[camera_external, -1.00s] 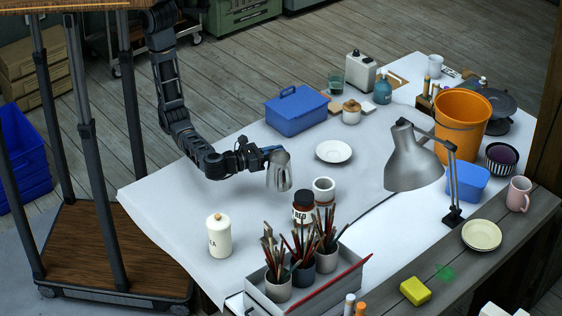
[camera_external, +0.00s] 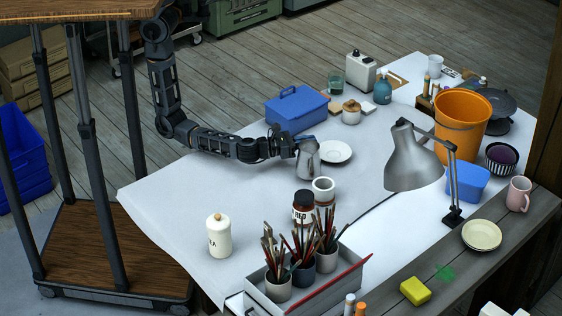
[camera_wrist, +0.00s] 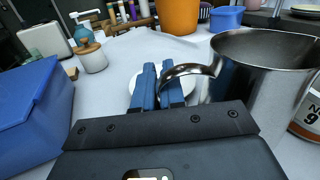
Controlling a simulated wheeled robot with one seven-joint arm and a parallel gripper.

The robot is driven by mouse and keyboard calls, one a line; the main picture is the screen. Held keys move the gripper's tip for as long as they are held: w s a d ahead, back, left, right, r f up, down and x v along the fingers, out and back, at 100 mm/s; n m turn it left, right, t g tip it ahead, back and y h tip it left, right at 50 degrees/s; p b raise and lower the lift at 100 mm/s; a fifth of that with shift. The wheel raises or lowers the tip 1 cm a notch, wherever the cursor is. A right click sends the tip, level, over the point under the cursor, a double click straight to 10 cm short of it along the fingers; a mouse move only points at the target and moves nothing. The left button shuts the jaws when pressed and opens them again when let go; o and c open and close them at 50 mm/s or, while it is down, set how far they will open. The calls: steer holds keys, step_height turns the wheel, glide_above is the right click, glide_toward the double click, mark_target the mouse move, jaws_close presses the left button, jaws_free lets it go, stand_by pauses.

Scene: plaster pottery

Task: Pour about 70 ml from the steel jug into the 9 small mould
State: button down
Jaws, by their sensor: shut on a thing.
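The steel jug (camera_external: 308,161) is held above the white table and looks roughly upright in the external view. In the wrist view the jug (camera_wrist: 265,85) fills the right side; its inside shows grey metal and no liquid level can be made out. My gripper (camera_external: 294,144) is shut on the jug's handle; in the wrist view its blue fingers (camera_wrist: 158,85) close around the handle.
A white saucer (camera_external: 336,152) lies right behind the jug. A blue box (camera_external: 296,112) stands to its upper left. The dark RED jar (camera_external: 303,208) and brush cups (camera_external: 277,285) stand in front, a lamp (camera_external: 412,165) to the right. The table's left part is mostly clear.

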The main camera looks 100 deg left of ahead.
mark_target(318, 144)
steer(key=shift+w+a+f, duration=0.1)
steer(key=shift+w+a, duration=0.05)
steer(key=shift+a, duration=0.3)
steer(key=shift+w+a+f, duration=0.1)
steer(key=shift+w+a, duration=0.05)
steer(key=shift+a, duration=0.25)
steer(key=shift+w+d+r+m+p, duration=0.45)
steer(key=shift+d+r+m+p, duration=0.75)
steer(key=shift+r+m+p, duration=0.25)
steer(key=shift+w+d+r+m+p, duration=0.5)
steer(key=shift+d+r+m+p, duration=0.7)
steer(key=shift+m, duration=0.35)
steer(key=shift+w+d+r+m+p, duration=0.45)
steer(key=shift+d+r+m+p, duration=0.85)
steer(key=shift+m, duration=0.2)
steer(key=shift+w+d+r+m+p, duration=0.15)
steer(key=shift+d+r+m+p, duration=0.25)
steer(key=shift+m, duration=0.4)
steer(key=shift+w+d+r+m, duration=0.25)
steer(key=shift+d+r+m, duration=0.3)
steer(key=shift+r+m, duration=0.4)
steer(key=shift+w+d+f+m+b, duration=0.15)
steer(key=shift+d+m+b, duration=0.1)
steer(key=shift+d+m, duration=0.15)
steer(key=shift+w+d+f+m+b, duration=0.1)
steer(key=shift+d+m+b, duration=0.15)
steer(key=shift+m, duration=0.2)
